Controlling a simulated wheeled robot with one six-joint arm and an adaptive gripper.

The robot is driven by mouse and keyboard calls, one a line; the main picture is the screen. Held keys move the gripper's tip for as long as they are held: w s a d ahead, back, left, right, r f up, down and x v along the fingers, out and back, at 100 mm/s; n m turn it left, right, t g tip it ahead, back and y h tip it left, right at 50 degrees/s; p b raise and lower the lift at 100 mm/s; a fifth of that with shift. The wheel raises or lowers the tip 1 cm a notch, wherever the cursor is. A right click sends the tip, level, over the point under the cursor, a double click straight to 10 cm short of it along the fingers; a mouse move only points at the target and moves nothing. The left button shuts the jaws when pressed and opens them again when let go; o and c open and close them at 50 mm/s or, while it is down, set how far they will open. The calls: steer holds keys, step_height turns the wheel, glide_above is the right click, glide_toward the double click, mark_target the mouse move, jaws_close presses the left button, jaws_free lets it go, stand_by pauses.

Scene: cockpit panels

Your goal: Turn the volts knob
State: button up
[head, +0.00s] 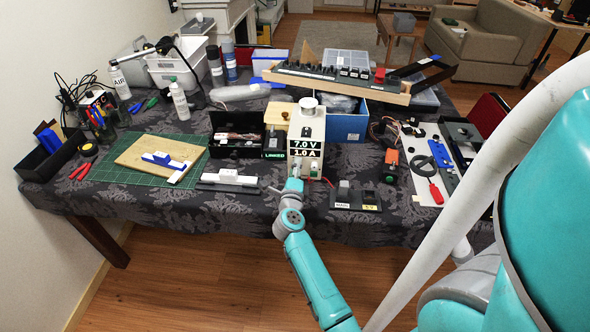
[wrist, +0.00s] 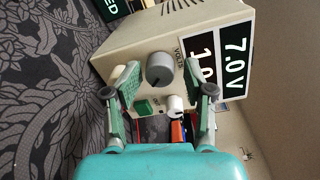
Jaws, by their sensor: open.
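The power supply (head: 307,124) is a beige box on the table, its display reading 7.0 V and 1.0 A. In the wrist view its front face (wrist: 125,62) shows sideways. The volts knob (wrist: 160,70) is a round grey knob beside a partly readable label. My gripper (wrist: 160,82) is open, with one finger on each side of the volts knob. I cannot tell whether either finger touches it. In the head view my gripper (head: 295,172) is in front of the power supply's lower left, where it hides the volts knob.
A smaller white knob (wrist: 175,103) and a green part (wrist: 145,106) are close to the fingers. A black bin (head: 237,134) stands left of the power supply and a blue box (head: 346,126) right. A dark tray (head: 357,198) lies in front at the right.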

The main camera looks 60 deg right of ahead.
steer(key=shift+s+a+f, duration=0.1)
steer(key=shift+a, duration=0.05)
steer(key=shift+v, duration=3.85)
steer(key=shift+a, duration=0.15)
steer(key=s+a+r+n+t+y, duration=0.1)
steer(key=s+a+n+t+y, duration=0.1)
steer(key=s+a+n+y, duration=0.3)
steer(key=s+a+r+n+t+y, duration=0.2)
steer(key=s+a+n+y, duration=0.3)
steer(key=s+a+n, duration=0.8)
steer(key=s+a+r+n+t+y, duration=0.2)
steer(key=s+a+n+y, duration=0.4)
steer(key=a+n, duration=1)
steer(key=s+a+t, duration=0.1)
steer(key=s+a, duration=0.2)
steer(key=shift+n+t, duration=0.3)
